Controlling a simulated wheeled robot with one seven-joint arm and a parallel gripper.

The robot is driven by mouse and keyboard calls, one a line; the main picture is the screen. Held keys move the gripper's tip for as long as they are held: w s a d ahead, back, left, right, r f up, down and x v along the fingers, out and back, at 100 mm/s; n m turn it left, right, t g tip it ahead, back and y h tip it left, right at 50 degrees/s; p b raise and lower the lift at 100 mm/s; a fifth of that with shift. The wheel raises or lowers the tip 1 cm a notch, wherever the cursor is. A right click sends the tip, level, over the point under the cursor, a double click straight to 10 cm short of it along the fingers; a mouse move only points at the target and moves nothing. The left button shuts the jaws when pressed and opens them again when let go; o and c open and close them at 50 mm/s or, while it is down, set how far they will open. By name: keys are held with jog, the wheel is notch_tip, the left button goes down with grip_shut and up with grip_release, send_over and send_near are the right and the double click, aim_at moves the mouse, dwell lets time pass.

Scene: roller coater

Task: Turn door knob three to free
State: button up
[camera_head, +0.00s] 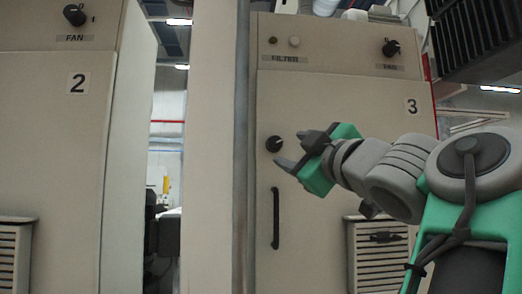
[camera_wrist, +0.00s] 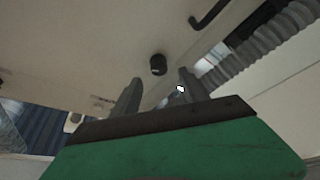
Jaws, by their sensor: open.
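Door knob three (camera_head: 275,144) is a small round black knob on the beige cabinet door marked 3 (camera_head: 413,106), near the door's left edge. It also shows in the wrist view (camera_wrist: 158,65), ahead of and between my two fingers. My gripper (camera_head: 287,148) is open, its grey fingers pointing left toward the knob. In the wrist view, the fingers (camera_wrist: 155,92) stand apart with nothing held. The knob appears a little beyond the fingertips; I cannot tell the exact gap.
A black vertical handle (camera_head: 275,218) is below the knob. A louvred vent (camera_head: 378,255) is lower right. Cabinet 2 (camera_head: 55,150) stands left, beyond a gap. Ribbed grey ducting (camera_wrist: 255,45) shows in the wrist view.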

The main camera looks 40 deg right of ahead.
aim_at(278, 145)
jog(key=p+x, duration=0.2)
jog(key=x, duration=0.4)
jog(key=shift+w+r, duration=0.2)
jog(key=shift+r, duration=0.05)
jog(key=shift+w+d, duration=0.3)
jog(key=shift+w, duration=0.2)
jog(key=shift+c, duration=0.2)
grip_shut()
